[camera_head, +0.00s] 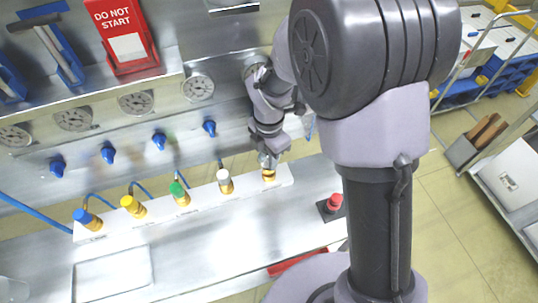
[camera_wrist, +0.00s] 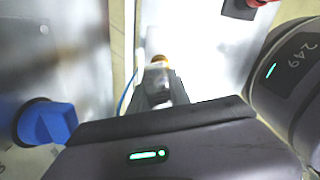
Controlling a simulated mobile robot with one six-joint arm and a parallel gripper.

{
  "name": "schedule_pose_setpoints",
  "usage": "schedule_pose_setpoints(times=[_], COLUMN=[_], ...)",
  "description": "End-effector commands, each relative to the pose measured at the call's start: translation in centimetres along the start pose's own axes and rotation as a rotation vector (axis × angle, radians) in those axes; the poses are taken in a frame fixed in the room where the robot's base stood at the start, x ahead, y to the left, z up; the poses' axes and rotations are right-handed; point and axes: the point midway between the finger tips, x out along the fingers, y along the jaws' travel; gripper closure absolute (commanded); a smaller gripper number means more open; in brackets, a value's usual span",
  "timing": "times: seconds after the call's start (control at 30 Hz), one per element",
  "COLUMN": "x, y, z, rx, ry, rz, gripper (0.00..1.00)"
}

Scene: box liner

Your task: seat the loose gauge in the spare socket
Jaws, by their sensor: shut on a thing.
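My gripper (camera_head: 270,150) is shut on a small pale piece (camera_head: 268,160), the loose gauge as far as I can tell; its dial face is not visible. It sits at the right end of the white strip (camera_head: 248,188), right above a brass fitting (camera_head: 268,174) that I take for the spare socket. In the wrist view my gripper (camera_wrist: 160,85) has its fingers around the pale piece (camera_wrist: 157,75), with brass colour (camera_wrist: 160,58) just beyond. Whether the piece is inside the socket or only touching it, I cannot tell.
Brass fittings with blue (camera_head: 83,216), yellow (camera_head: 130,203), green (camera_head: 178,190) and white (camera_head: 223,177) tops stand along the strip. Round dials (camera_head: 198,87) and blue valve handles (camera_head: 209,128) line the panel behind. A red button (camera_head: 334,202) is to the right. A red "DO NOT START" sign (camera_head: 125,38) stands at the back.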

Motion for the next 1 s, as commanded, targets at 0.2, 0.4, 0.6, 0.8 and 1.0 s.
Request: schedule_pose_setpoints(times=[0.2, 0.4, 0.6, 0.8, 1.0], x=[-0.1, 0.1, 0.5, 0.8, 1.1], y=[0.0, 0.0, 0.0, 0.0, 0.0], z=[0.0, 0.0, 0.0, 0.0, 0.0], rx=[0.0, 0.0, 0.0, 0.0, 0.0], ry=[0.0, 0.0, 0.0, 0.0, 0.0], rz=[0.001, 0.0, 0.0, 0.0, 0.0], gripper=[1.0, 1.0, 1.0, 1.0, 1.0])
